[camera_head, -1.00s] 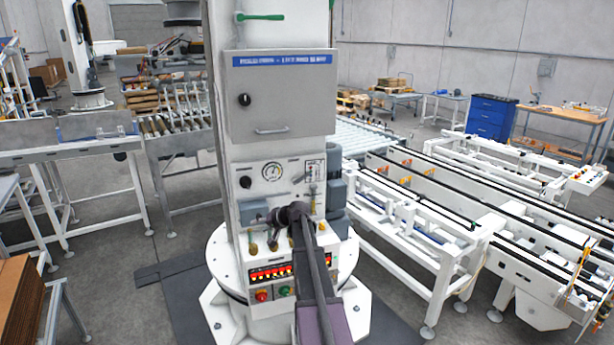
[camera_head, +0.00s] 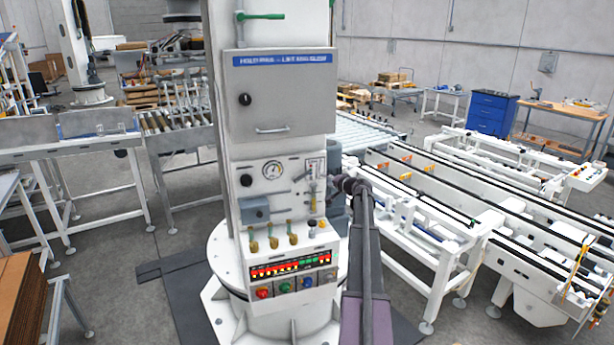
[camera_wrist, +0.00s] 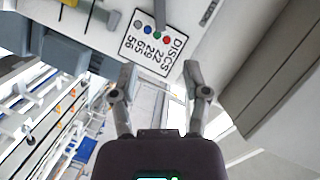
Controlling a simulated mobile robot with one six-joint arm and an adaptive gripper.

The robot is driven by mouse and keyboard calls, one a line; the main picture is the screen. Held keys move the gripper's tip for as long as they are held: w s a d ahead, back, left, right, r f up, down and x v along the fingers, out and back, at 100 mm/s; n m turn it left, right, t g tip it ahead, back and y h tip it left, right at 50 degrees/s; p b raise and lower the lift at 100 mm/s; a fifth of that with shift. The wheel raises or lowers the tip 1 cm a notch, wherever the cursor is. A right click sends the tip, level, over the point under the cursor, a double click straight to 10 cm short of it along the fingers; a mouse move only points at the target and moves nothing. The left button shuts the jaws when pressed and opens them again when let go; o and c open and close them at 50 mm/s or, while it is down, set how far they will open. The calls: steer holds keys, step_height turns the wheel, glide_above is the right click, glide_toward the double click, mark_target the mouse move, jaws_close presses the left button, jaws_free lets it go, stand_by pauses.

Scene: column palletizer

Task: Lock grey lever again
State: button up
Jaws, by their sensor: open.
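The white column's control panel (camera_head: 285,180) faces me in the head view, with a round gauge, a grey box (camera_head: 256,210) and a slim upright handle (camera_head: 312,190) at its right. A row of brass-coloured valve levers (camera_head: 272,242) stands below. I cannot make out which lever is the grey one, or whether it is locked. My gripper (camera_head: 347,184) is at the right edge of the panel, apart from the levers. In the wrist view my gripper (camera_wrist: 160,72) is open with nothing between its fingers; a white plate (camera_wrist: 152,42) with coloured dots and text lies beyond them.
Red, green, blue and grey buttons (camera_head: 284,288) sit low on the column under a lit display (camera_head: 290,264). A grey cabinet (camera_head: 285,98) is above the panel. White conveyor frames (camera_head: 450,215) stand close on the right. Grey floor (camera_head: 110,270) is open at left.

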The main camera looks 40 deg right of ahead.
mark_target(307, 174)
steer(key=w+f+b, duration=0.1)
steer(key=w, duration=0.8)
steer(key=w+f+b, duration=0.1)
steer(key=w, duration=0.3)
steer(key=shift+w+d+f+b, duration=0.3)
steer(key=shift+d+f+b, duration=0.05)
jaws_close()
